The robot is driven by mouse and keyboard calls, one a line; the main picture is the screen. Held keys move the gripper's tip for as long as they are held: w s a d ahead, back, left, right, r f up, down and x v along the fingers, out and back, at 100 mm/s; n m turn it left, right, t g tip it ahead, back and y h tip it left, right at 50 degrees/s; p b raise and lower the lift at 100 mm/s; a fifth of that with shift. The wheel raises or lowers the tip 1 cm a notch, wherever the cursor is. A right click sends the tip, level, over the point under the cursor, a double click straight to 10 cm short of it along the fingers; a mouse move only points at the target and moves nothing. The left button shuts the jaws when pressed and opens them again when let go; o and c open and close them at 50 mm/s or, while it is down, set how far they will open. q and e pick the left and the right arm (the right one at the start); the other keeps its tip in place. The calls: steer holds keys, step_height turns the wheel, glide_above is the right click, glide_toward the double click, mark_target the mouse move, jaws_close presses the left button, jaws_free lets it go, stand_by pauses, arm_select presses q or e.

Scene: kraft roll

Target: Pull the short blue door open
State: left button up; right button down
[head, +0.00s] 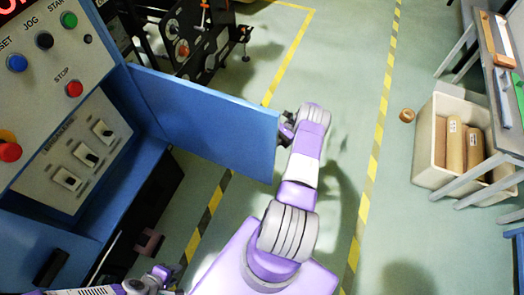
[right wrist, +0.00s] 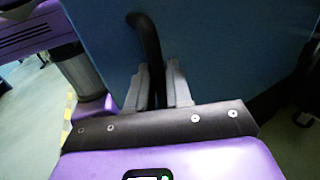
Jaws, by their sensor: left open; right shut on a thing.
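The short blue door (head: 205,118) stands swung out from the control cabinet (head: 98,225), at a wide angle to its front. It also fills the upper right wrist view (right wrist: 220,50). Its black curved handle (right wrist: 148,38) shows there, between the grey fingers of my right gripper (right wrist: 158,78), which is shut on it. In the head view my right gripper (head: 287,125) is at the door's free edge, mostly hidden behind the door and my arm. My left gripper (head: 160,275) is open and empty at the bottom left, below the cabinet front and apart from the door.
Breaker switches (head: 84,155) show in the cabinet beside the door. A black machine frame (head: 185,40) stands behind the door. A cream bin (head: 428,150) with brown rolls and a workbench (head: 475,80) are at the right. The floor between is mostly clear, with a small brown roll (head: 407,115).

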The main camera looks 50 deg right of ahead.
steer(key=shift+w+d, duration=0.1)
steer(key=shift+d, duration=0.15)
steer(key=c, duration=1.2)
jaws_free()
steer(key=shift+c, duration=0.2)
